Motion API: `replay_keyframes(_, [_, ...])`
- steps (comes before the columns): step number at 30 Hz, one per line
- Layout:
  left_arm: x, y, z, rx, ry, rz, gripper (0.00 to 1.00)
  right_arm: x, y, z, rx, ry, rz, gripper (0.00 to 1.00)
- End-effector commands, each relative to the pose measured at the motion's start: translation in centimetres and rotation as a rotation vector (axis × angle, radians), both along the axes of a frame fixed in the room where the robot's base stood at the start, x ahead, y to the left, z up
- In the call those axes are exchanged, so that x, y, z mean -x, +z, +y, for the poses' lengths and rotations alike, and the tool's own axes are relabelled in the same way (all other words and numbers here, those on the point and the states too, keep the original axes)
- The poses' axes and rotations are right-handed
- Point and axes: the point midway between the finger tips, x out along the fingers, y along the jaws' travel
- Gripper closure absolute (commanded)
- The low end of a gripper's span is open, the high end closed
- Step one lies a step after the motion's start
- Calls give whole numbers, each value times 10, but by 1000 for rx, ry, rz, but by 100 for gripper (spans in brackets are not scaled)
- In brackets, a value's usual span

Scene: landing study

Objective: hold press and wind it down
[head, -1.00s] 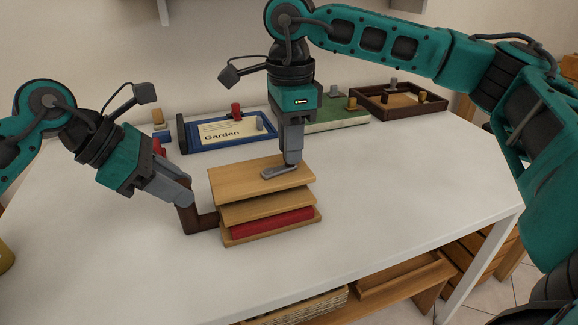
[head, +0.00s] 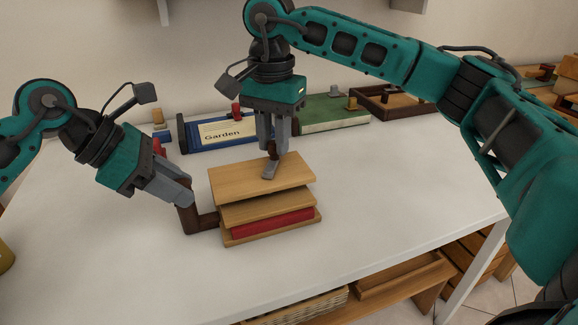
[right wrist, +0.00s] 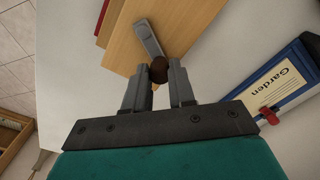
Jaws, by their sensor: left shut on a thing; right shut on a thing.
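The wooden press (head: 240,182) stands on the white table, its stacked boards parted by gaps, with a red book (head: 270,223) lying between the lower boards. A grey crank arm with a dark brown knob lies on the top board; the crank (right wrist: 148,38) and knob (right wrist: 159,70) show in the right wrist view. My right gripper (head: 271,150) points down and is shut on the knob. My left gripper (head: 187,198) is shut on the press's dark brown side handle (head: 190,220), left of the boards. The screw under the crank is hidden.
Behind the press lie a blue-framed Garden board (head: 215,132), a green book (head: 330,112) and a dark brown wooden frame (head: 385,108). The table (head: 400,190) is clear in front and to the right. A basket (head: 300,305) sits below.

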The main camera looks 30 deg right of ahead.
Motion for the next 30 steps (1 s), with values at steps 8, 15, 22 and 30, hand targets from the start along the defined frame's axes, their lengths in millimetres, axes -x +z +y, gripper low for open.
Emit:
replay_keyframes(8, [2,-7,0,-10,-3,9,100,1,-5,4,-2,35,12,100])
replay_keyframes(15, [2,-7,0,-11,-3,9,100,0,-3,3,-1,69,8,58])
replay_keyframes(22, [2,-7,1,-12,-2,10,100,-1,-2,3,0,66,5,46])
replay_keyframes(30, [2,-7,1,-11,-2,9,100,-2,9,2,1,64,1,46])
